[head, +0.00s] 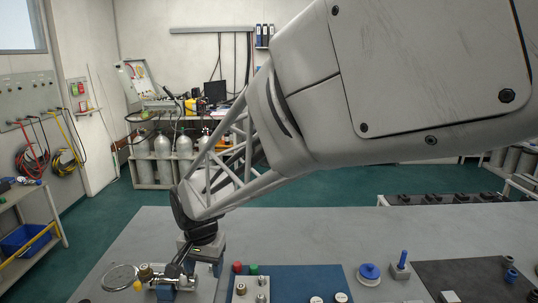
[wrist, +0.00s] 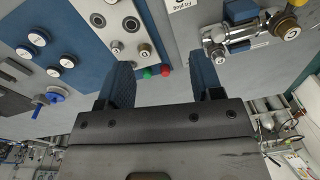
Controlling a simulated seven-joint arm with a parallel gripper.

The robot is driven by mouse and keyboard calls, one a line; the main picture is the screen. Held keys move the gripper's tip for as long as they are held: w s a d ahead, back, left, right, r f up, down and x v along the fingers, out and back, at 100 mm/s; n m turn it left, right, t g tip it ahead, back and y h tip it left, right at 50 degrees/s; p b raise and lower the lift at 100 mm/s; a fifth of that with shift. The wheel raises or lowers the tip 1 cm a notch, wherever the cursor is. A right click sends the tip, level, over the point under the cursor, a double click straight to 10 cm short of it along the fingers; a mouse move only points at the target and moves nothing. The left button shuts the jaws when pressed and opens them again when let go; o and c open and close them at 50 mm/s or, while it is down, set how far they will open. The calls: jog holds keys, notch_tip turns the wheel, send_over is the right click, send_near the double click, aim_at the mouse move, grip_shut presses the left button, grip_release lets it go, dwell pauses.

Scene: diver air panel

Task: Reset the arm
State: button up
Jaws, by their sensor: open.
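My gripper (head: 203,262) hangs low over the grey bench (head: 320,222), near its front left part. My arm hides part of the bench and room.
A blue round knob (head: 368,271) and a blue upright handle (head: 402,260) stand to the right, with a dark mat (head: 470,280) beyond. A clear round dish (head: 120,277) lies at the left. The bench behind the panel is mostly bare. Gas cylinders (head: 162,145) stand at the back.

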jog(key=s+d+r+t, duration=0.1)
jog(key=s+d+r, duration=0.2)
jog(key=d, duration=0.6)
jog(key=s+d+r, duration=0.2)
jog(key=d+r, duration=0.1)
jog(key=d, duration=0.7)
jog(key=s+d+n+t, duration=0.1)
jog(key=s+d, duration=1.3)
jog(key=shift+s+d+r+n+h, duration=0.15)
jog(key=shift+d+r+n+h, duration=0.15)
jog(key=shift+d+r, duration=0.05)
